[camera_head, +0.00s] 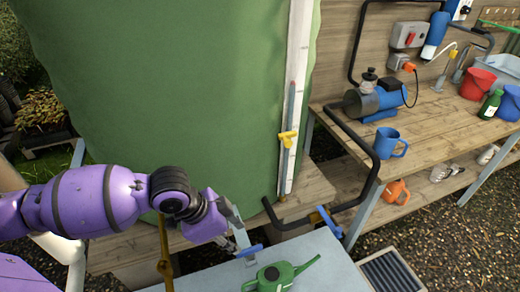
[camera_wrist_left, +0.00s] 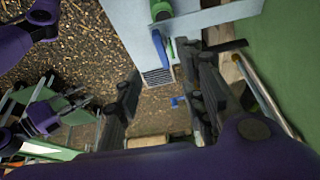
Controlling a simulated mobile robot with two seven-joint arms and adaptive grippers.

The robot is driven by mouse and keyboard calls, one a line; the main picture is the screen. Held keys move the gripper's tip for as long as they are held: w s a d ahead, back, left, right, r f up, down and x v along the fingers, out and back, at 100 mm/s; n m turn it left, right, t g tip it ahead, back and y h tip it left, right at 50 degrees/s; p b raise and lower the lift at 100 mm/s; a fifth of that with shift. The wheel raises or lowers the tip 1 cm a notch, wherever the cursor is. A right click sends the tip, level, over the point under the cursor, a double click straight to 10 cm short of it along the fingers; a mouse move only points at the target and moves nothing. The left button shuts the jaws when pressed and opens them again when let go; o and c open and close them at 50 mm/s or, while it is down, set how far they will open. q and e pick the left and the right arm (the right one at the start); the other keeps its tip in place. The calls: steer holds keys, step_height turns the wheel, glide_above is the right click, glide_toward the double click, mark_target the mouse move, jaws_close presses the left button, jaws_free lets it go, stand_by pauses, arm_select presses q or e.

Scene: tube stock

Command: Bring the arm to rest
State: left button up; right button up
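My left arm (camera_head: 105,200) comes in from the left in the head view, in front of the big green tank. Its left gripper (camera_head: 240,232) is above the grey table near a blue handle (camera_head: 248,250). The left wrist view shows the left gripper (camera_wrist_left: 165,98) with its two dark fingers wide apart and nothing between them.
The green tank (camera_head: 160,85) stands close behind the arm. The grey table (camera_head: 325,262) holds a green watering can (camera_head: 280,275). A wooden bench (camera_head: 435,125) at right carries a pump (camera_head: 385,97), a blue mug (camera_head: 390,143) and buckets. A drain grate (camera_head: 390,272) lies on the gravel.

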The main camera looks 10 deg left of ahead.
arm_select(q)
steer(key=s+d+f+n, duration=0.2)
steer(key=s+d+f, duration=0.4)
steer(key=s, duration=0.2)
steer(key=s+a+f+n+g+y, duration=0.1)
steer(key=s+a+f+n+y, duration=0.15)
steer(key=s+a+n, duration=0.55)
steer(key=s+a+f+n+g+y, duration=0.1)
steer(key=s+a+f+n+y, duration=0.15)
steer(key=s+a, duration=0.65)
steer(key=w+d+f+m+t+h, duration=0.1)
steer(key=w+d+f+t, duration=0.6)
steer(key=f, duration=0.2)
steer(key=shift+d+f+t+p, duration=0.15)
steer(key=shift+d+t+p, duration=0.1)
steer(key=shift+t+p, duration=0.15)
arm_select(e)
steer(key=shift+s+a+f+g, duration=0.2)
steer(key=shift+s+f, duration=0.15)
steer(key=shift+s, duration=0.2)
steer(key=shift+s+a+f+g, duration=0.2)
steer(key=shift+s+f, duration=0.15)
steer(key=shift+s, duration=0.2)
